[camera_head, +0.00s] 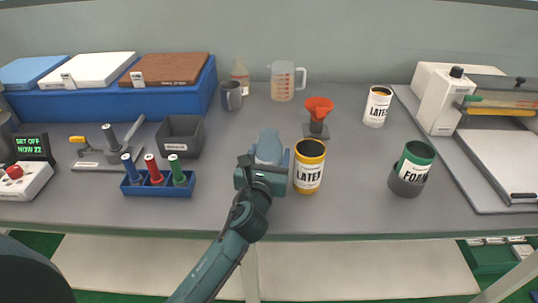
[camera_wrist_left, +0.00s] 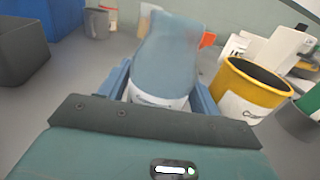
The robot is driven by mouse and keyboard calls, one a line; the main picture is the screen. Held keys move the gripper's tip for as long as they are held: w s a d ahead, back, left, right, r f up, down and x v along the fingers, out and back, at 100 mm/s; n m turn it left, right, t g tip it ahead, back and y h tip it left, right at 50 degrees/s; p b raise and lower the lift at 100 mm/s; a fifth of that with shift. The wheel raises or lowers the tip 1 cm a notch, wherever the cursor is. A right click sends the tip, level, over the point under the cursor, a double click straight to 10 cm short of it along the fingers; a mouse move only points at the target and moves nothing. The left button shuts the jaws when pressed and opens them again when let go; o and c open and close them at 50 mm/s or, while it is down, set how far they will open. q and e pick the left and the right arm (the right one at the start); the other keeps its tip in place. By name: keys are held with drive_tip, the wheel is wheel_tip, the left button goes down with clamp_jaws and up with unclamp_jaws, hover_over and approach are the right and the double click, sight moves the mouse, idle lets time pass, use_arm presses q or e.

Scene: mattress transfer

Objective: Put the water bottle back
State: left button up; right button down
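The water bottle (camera_head: 269,147) is translucent blue-grey with a white label low on its body. It is near the middle of the grey table, and in the left wrist view (camera_wrist_left: 166,62) it fills the centre, its top leaning slightly right. My left gripper (camera_head: 267,160) has one blue finger on each side of the bottle. I see no clear gap between the fingers and the bottle, so it looks shut on it. The palm and fingers (camera_wrist_left: 165,95) hide the bottle's base, so I cannot tell whether it touches the table. My right gripper is not in view.
A yellow LATEX can (camera_head: 309,166) stands close right of the bottle. A red funnel on a stand (camera_head: 318,112) is behind it. The table front is clear.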

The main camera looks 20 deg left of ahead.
use_arm(q)
drive_tip(key=o, duration=0.3)
drive_tip(key=shift+r, duration=0.3)
drive_tip(key=s, duration=0.7)
drive_tip(key=s+d, duration=0.1)
drive_tip(key=s, duration=0.2)
drive_tip(key=shift+s+f, duration=0.2)
drive_tip(key=shift+s, duration=0.1)
drive_tip(key=shift+s+r, duration=0.1)
drive_tip(key=shift+s, duration=0.6)
